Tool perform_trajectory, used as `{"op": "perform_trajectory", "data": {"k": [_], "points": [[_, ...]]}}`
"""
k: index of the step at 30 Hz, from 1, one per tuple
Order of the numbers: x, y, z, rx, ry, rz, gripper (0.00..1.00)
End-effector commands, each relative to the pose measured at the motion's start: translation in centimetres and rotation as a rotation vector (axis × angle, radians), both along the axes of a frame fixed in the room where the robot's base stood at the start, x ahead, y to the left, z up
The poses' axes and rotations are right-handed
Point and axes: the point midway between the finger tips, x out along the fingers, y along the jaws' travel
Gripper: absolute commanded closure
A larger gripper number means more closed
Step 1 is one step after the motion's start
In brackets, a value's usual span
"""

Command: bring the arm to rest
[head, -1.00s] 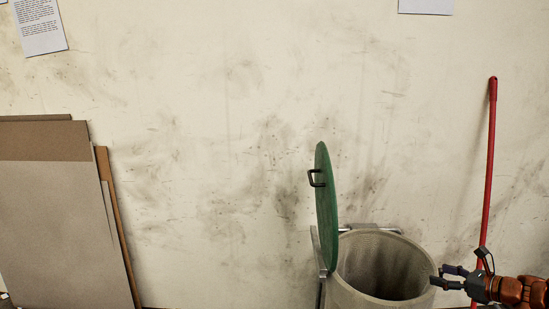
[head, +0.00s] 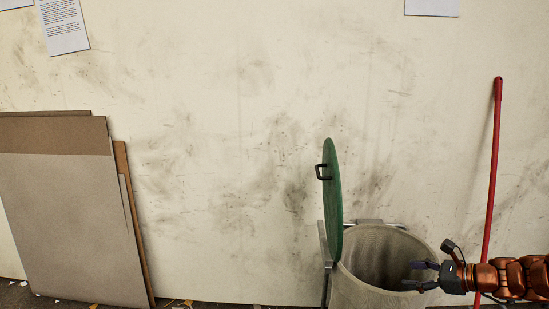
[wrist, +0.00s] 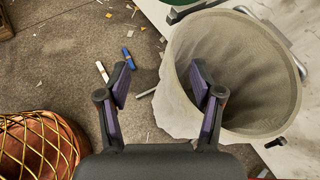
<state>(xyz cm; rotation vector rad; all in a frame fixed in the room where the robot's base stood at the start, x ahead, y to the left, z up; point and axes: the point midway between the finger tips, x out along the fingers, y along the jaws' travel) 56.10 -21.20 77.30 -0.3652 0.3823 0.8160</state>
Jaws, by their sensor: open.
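My gripper (head: 424,275) is open and empty at the lower right of the head view, in front of the right side of a grey bin. In the wrist view its two dark fingers (wrist: 161,84) are spread apart with nothing between them. The bin (head: 378,294) is round, and its green lid (head: 330,205) with a dark handle stands upright at the left of the opening. In the wrist view the bin's rim (wrist: 176,62) lies beyond the fingers, to the right, and the right finger overlaps it in the picture. My copper-coloured arm reaches in from the right edge.
A red pole (head: 492,180) leans on the wall behind my arm. Large boards (head: 70,220) lean at the left. A woven basket (wrist: 40,145) stands at lower left in the wrist view. A blue marker (wrist: 128,57), a white one (wrist: 101,71) and scraps lie on the floor.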

Motion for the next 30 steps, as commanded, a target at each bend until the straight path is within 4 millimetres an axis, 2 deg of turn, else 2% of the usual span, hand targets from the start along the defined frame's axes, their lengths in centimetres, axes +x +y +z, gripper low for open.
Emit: {"op": "perform_trajectory", "data": {"k": [1, 5, 8, 12, 15, 21, 25, 30], "points": [[-0.3, 2.0, 0.6, -0.028, -0.008, 0.056, 0.34], [-1.8, 7.6, 1.7, -0.124, -0.031, 0.233, 0.34], [-3.9, 12.0, 2.4, -0.205, -0.052, 0.392, 0.34], [-7.5, 17.2, 3.0, -0.322, -0.085, 0.610, 0.34], [-10.5, 20.2, 3.1, -0.400, -0.106, 0.765, 0.34], [-17.0, 24.2, 3.1, -0.552, -0.154, 1.068, 0.34], [-21.2, 25.4, 3.0, -0.648, -0.183, 1.259, 0.34], [-26.7, 25.7, 2.7, -0.763, -0.214, 1.502, 0.34]]}}
